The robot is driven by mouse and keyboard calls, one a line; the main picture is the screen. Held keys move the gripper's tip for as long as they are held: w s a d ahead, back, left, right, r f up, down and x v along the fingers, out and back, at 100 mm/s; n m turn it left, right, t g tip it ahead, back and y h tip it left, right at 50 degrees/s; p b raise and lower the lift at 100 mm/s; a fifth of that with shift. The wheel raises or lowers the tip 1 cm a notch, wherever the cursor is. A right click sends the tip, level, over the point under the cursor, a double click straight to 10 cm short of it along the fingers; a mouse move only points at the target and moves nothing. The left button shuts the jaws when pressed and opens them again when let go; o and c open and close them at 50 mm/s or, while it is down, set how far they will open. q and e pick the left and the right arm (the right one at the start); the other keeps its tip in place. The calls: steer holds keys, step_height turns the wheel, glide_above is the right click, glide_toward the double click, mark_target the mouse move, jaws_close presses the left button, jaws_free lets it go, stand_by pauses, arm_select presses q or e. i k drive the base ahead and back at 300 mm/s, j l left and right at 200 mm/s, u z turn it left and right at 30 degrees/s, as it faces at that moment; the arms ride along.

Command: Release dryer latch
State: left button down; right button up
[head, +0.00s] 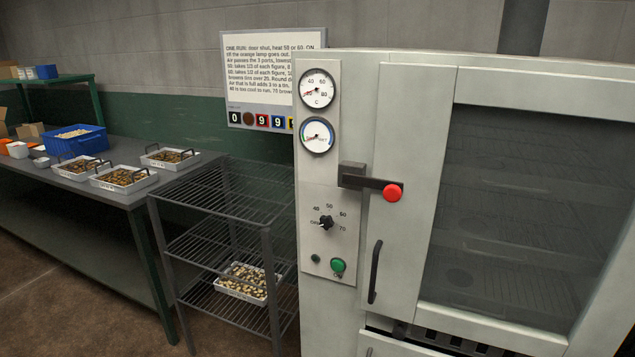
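The dryer (399,130) is a tall pale cabinet on the right, with a large glass door (535,210) that looks shut. The dryer latch (370,183) is a dark bar with a red knob (393,193) at its right end. It lies nearly level across the gap between the control panel and the door frame. A dark vertical door handle (375,272) is below it. Wire shelves show dimly through the glass. Neither of my grippers is in the head view.
The control panel has two gauges (317,88), a black dial (326,223) and a green button (338,266). A wire rack (225,192) holding a tray (243,283) stands left of the dryer. A bench (135,192) with several trays and a blue crate (78,144) is farther left.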

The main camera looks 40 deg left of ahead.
mark_target(392, 190)
steer(key=u, duration=0.9)
